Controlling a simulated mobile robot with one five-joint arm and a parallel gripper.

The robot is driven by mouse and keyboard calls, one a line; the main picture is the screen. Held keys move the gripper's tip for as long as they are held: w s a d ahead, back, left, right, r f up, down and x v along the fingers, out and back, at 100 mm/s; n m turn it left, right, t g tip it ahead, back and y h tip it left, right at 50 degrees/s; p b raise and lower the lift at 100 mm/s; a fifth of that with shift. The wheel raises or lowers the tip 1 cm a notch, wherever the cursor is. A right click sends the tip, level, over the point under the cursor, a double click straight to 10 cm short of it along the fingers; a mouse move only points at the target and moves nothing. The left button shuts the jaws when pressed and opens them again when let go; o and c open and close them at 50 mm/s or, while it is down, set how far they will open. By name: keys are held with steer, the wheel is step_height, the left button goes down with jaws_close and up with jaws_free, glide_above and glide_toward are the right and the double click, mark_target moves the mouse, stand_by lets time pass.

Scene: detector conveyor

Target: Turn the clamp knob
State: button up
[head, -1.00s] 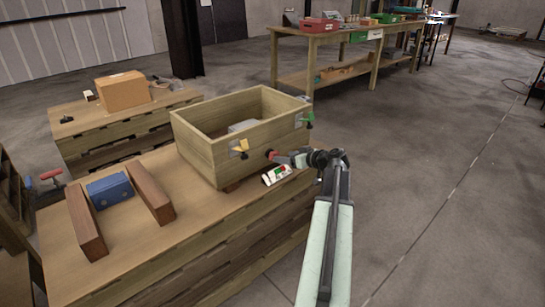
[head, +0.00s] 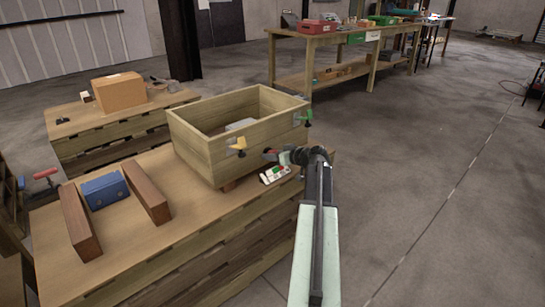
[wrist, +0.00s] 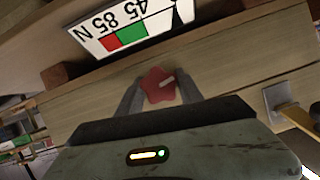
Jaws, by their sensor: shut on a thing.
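A red star-shaped clamp knob (wrist: 158,85) with a pale mark on it sits on the front of a wooden box (head: 205,152). In the wrist view the two fingers of my gripper (wrist: 160,92) stand on either side of the knob and are shut on it. In the head view the red knob (head: 270,154) shows at the tip of my gripper (head: 279,156), partly hidden by it. A white dial plate (head: 275,174) with red and green fields lies just below; it also shows in the wrist view (wrist: 118,32), upside down, reading 45, 85, N.
A blue block (head: 105,190) lies between two brown bars (head: 80,222) on the wooden bench (head: 150,240). The floor on the right is clear.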

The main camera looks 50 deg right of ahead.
steer(key=shift+f+m+y+b, duration=0.1)
steer(key=shift+m+y+b, duration=0.45)
steer(key=shift+m+y, duration=0.35)
steer(key=m+t+y+b, duration=0.1)
steer(key=m+y+b, duration=0.1)
steer(key=m+b, duration=0.1)
steer(key=shift+d+f+m, duration=0.1)
steer(key=shift+f+m, duration=0.05)
steer(key=shift+m, duration=0.45)
steer(key=m+b, duration=0.1)
steer(key=m, duration=0.1)
steer(key=m+t+y+b, duration=0.1)
steer(key=m+b, duration=0.1)
steer(key=shift+t+y+b, duration=0.3)
steer(key=shift+m+t+y+b, duration=0.45)
steer(key=shift+m+b, duration=0.5)
steer(key=shift+m, duration=0.35)
steer(key=shift+r, duration=0.2)
steer(key=shift+h, duration=0.25)
steer(key=o, duration=1.4)
